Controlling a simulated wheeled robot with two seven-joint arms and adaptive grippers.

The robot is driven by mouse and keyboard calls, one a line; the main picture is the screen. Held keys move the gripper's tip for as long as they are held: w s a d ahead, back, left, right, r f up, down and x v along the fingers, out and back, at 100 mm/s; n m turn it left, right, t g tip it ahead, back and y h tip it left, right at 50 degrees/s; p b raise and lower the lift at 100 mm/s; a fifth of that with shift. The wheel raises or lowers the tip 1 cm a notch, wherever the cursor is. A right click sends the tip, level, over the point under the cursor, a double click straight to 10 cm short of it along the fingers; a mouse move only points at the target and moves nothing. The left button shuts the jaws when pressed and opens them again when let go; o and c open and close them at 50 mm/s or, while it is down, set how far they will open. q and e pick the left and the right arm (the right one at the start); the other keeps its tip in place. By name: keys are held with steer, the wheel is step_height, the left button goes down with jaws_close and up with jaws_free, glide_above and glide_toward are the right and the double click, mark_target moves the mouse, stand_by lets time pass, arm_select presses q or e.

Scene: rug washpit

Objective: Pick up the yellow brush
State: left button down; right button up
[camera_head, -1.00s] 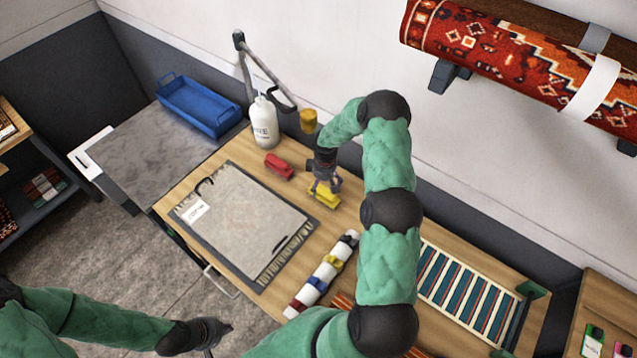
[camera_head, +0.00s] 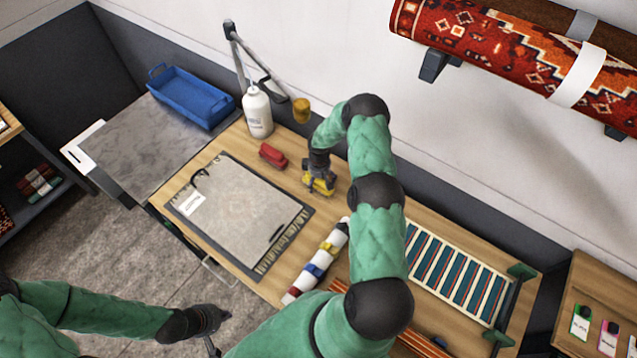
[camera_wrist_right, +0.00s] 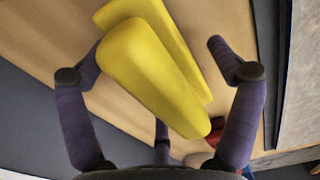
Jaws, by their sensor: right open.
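The yellow brush (camera_head: 322,184) lies on the wooden table, to the right of a red brush-like block (camera_head: 272,155). In the right wrist view the yellow brush (camera_wrist_right: 155,75) fills the middle, with its long body between the fingers. My right gripper (camera_head: 318,180) is right over it, pointing down. In the right wrist view my right gripper (camera_wrist_right: 158,85) is open, its fingers spread on either side of the brush. My left gripper (camera_head: 212,330) is low at the left, away from the table; its jaws are too small to tell.
A grey board with a rug (camera_head: 240,208) lies left of the brush. A white bottle (camera_head: 257,112), a jointed lamp-like arm (camera_head: 245,60) and a blue tray (camera_head: 190,95) stand behind. A white roll with coloured bands (camera_head: 318,262) and a striped rack (camera_head: 455,270) lie nearer.

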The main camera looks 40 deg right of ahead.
steer(key=c, duration=1.4)
steer(key=shift+a+r, duration=0.1)
steer(key=shift+s+a+r, duration=0.1)
steer(key=shift+a+r, duration=0.3)
steer(key=s+a+r+b, duration=0.1)
steer(key=a+r, duration=0.1)
steer(key=a, duration=0.2)
steer(key=s+a+r+b, duration=0.1)
steer(key=a+r, duration=0.1)
steer(key=a, duration=0.2)
steer(key=s+a+r+b, duration=0.1)
steer(key=a+r, duration=0.2)
steer(key=a, duration=0.1)
steer(key=shift+s+a, duration=0.25)
steer(key=shift+s, duration=0.1)
